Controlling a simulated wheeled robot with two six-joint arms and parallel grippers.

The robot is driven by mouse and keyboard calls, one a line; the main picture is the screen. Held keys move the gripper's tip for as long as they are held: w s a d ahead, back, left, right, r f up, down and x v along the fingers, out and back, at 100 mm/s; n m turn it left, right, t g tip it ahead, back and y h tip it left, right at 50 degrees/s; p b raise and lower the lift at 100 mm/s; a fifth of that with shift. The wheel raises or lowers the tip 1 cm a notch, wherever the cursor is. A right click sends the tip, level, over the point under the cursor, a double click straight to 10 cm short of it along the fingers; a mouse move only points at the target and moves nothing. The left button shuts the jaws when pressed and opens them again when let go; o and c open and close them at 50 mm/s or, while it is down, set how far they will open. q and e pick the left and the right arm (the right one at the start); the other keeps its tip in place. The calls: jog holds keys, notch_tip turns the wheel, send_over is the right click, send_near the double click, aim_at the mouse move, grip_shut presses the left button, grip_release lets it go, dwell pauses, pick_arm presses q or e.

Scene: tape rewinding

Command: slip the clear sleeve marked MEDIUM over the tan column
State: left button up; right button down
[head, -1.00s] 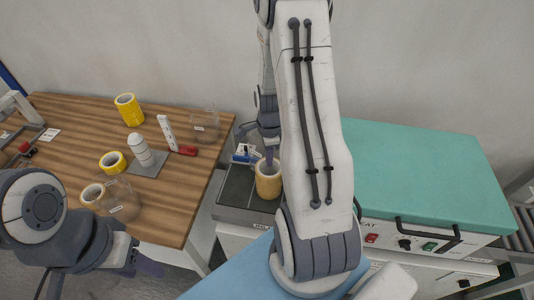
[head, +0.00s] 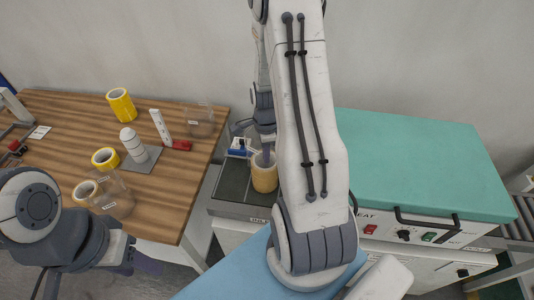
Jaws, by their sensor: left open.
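The tan column (head: 264,178) stands upright on a dark tray beside the green-topped machine. My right gripper (head: 255,142) is at its top, partly hidden behind my own arm; I cannot tell if it grips the column. One clear sleeve (head: 118,190) with a small white label is at the front left of the wooden table, close to a tape roll. Another clear sleeve (head: 200,122) stands at the table's back right. Both labels are too small to read. My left gripper (head: 146,262) is open and empty, low in front of the table's front edge.
Yellow tape rolls (head: 121,105), a white bottle (head: 132,147) on a grey plate and a red-based white tool (head: 178,145) are on the wooden table (head: 75,120). A blue-and-white item (head: 239,147) is behind the column. The machine (head: 420,165) fills the right.

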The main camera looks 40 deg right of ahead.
aim_at(266, 172)
jog(key=shift+f, duration=0.1)
jog(key=shift+f+b, duration=2.65)
jog(key=shift+f, duration=0.75)
jog(key=shift+f, duration=0.25)
